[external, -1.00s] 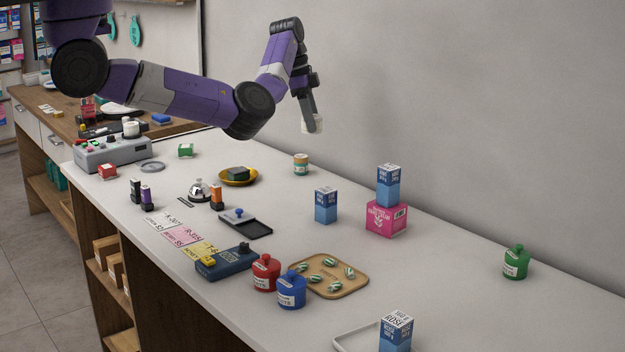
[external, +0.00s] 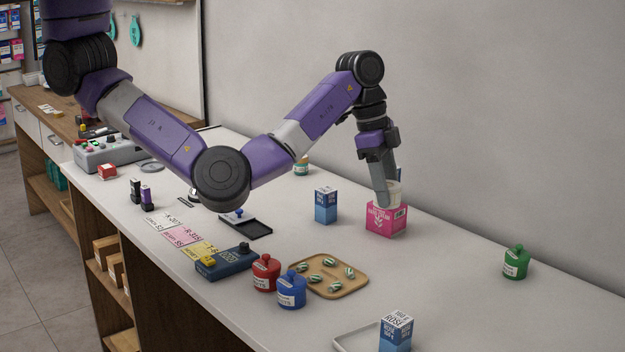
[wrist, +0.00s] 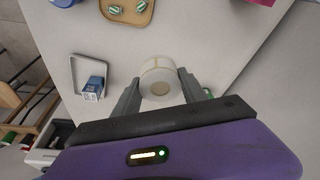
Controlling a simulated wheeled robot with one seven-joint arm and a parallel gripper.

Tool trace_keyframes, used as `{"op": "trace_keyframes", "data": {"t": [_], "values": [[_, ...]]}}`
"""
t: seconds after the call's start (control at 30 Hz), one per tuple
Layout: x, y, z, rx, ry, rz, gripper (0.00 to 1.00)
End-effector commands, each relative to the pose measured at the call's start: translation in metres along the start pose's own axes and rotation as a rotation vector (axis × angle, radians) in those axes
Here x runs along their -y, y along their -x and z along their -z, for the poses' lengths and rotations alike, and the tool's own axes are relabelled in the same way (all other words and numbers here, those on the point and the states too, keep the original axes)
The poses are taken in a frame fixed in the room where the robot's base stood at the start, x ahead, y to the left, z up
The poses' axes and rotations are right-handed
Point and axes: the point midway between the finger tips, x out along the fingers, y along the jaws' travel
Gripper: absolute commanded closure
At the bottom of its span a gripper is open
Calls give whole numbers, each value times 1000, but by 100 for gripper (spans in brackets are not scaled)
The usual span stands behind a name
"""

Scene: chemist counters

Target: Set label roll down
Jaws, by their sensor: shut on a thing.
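The white label roll (external: 395,190) is in my gripper (external: 388,197).
A blue box (external: 326,205) stands left of the pink box. A green jar (external: 515,263) is to the right, with bare counter between.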

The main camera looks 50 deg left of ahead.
Motion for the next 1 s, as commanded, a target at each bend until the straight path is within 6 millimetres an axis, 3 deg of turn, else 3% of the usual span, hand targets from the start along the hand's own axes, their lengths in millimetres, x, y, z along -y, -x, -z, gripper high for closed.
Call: {"op": "trace_keyframes", "data": {"t": [0.03, 0.1, 0.2, 0.3, 0.5, 0.73, 1.0], "values": [[-23, -2, 8, 1, 10, 5, 92], [-49, -2, 16, 0, 47, 16, 92], [-81, -1, 24, -1, 122, 37, 92], [-97, 2, 27, -1, 216, 62, 92], [-95, 10, 26, -1, 425, 119, 92], [-94, 7, 24, 1, 547, 154, 92], [-96, -42, 10, 6, 555, 154, 92]]}}
